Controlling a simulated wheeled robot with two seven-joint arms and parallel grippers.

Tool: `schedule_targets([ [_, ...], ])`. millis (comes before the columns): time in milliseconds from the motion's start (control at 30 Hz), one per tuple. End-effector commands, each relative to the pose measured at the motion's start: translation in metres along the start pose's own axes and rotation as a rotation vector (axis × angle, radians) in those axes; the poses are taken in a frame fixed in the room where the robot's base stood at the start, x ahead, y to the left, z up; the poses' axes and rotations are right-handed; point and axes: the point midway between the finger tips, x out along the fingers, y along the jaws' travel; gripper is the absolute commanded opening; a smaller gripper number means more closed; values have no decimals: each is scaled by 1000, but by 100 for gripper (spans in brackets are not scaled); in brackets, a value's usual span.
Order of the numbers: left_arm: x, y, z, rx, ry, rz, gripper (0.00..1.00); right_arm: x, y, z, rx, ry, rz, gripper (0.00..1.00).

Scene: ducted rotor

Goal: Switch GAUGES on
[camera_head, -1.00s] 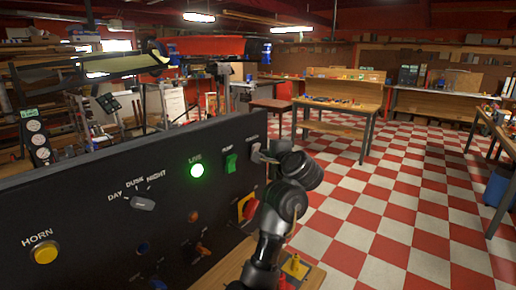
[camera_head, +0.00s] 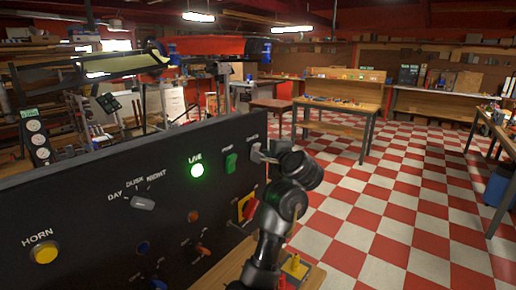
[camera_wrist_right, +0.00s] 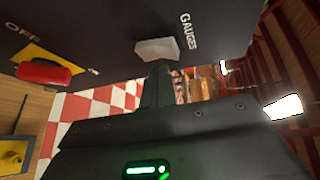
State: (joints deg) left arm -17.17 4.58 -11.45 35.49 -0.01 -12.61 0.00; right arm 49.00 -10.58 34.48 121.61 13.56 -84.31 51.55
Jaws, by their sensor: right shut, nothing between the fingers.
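The GAUGES switch (camera_wrist_right: 157,50) is a pale grey piece on the dark panel, beside its white label in the right wrist view. In the head view the switch (camera_head: 256,156) sits near the panel's top right corner. My right gripper (camera_wrist_right: 157,72) is shut and empty. Its fingertips are right at the switch's lower edge in the wrist view; I cannot tell whether they touch. In the head view the right gripper (camera_head: 268,153) partly covers the switch's right side. I cannot tell whether the switch is on or off. My left gripper is not in view.
A day-dusk-night knob (camera_head: 143,203) and yellow HORN button (camera_head: 44,253) are further left. Checkered floor lies open to the right.

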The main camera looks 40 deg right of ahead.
Motion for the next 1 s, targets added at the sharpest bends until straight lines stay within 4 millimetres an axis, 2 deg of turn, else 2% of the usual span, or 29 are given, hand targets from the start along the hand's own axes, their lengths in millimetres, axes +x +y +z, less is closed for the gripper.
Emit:
schedule_targets([
  [1000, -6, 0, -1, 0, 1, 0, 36, 6, -4, 4, 0, 0, 0, 0],
])
